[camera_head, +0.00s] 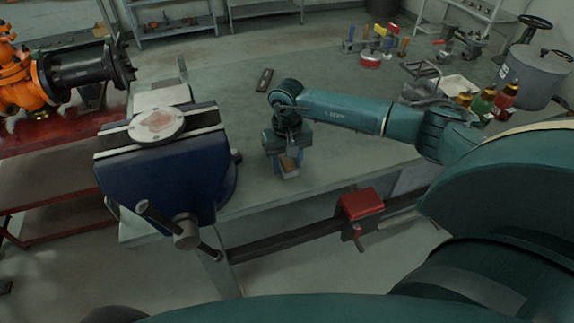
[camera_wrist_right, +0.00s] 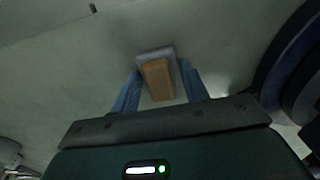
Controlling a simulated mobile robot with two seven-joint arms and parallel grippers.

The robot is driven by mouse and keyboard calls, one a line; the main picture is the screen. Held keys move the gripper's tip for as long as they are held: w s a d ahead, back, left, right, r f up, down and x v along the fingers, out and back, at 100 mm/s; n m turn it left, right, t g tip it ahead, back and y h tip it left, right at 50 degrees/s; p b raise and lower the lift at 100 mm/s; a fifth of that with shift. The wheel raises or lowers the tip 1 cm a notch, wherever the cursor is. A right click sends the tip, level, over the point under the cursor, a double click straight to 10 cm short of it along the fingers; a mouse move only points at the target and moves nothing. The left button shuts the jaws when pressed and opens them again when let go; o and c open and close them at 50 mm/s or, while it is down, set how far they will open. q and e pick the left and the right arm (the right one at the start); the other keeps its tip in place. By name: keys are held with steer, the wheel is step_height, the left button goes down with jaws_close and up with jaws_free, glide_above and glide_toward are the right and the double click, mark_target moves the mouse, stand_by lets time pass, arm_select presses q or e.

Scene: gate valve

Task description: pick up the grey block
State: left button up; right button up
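A small grey block (camera_head: 291,173) with a brown face is at the fingers of my right gripper (camera_head: 288,163), near the table's front edge in the head view. In the right wrist view the grey block (camera_wrist_right: 168,52) lies between the two blue fingers of my right gripper (camera_wrist_right: 159,70), its brown face toward the camera. One finger is close along each side of it. I cannot tell whether the fingers press on it, or whether it rests on the table. My left gripper is not in view.
A blue vise (camera_head: 170,175) with a round disc on top stands left of my right gripper. A dark small object (camera_head: 265,79) lies behind on the green-grey table (camera_head: 225,85). Bottles (camera_head: 483,104) and a grey pot (camera_head: 535,75) stand at the right. A red clamp (camera_head: 361,204) is below the front edge.

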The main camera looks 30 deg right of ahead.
mark_target(287, 160)
steer(key=c, duration=0.6)
steer(key=shift+r, duration=0.15)
step_height(287, 160, up, 10)
steer(key=shift+f+b, duration=0.1)
steer(key=shift+b, duration=0.45)
